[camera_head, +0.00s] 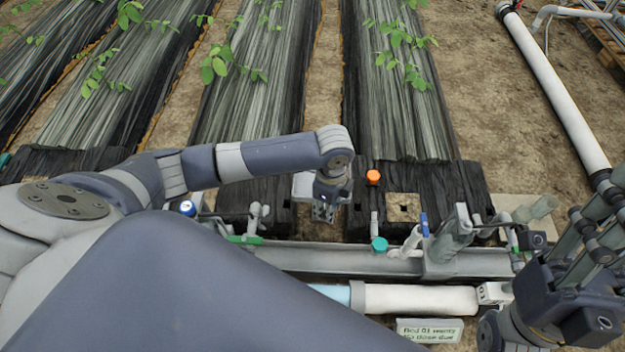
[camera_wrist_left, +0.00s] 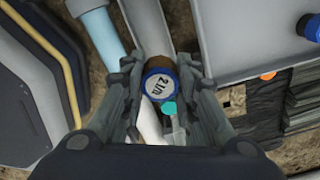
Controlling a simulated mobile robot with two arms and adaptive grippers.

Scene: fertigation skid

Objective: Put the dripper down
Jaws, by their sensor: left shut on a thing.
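The dripper (camera_wrist_left: 160,84) has a blue rim and a pale top face marked "2 l/h". In the left wrist view it sits between the fingers of my left gripper (camera_wrist_left: 160,100), which is shut on it. In the head view my left gripper (camera_head: 323,211) points down behind the grey rail, left of the orange cap; the dripper is hidden there. I cannot tell whether the dripper touches anything below. My right gripper (camera_head: 590,232) is at the right edge, partly cut off, apart from the dripper; its opening is unclear.
A similar blue-rimmed piece (camera_head: 188,208) stands at the left. An orange cap (camera_head: 373,177) and a teal cap (camera_head: 378,244) stand right of my left gripper. A grey rail (camera_head: 330,259) carries fittings and a blue valve handle (camera_head: 424,224). A white pipe (camera_head: 420,299) runs in front.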

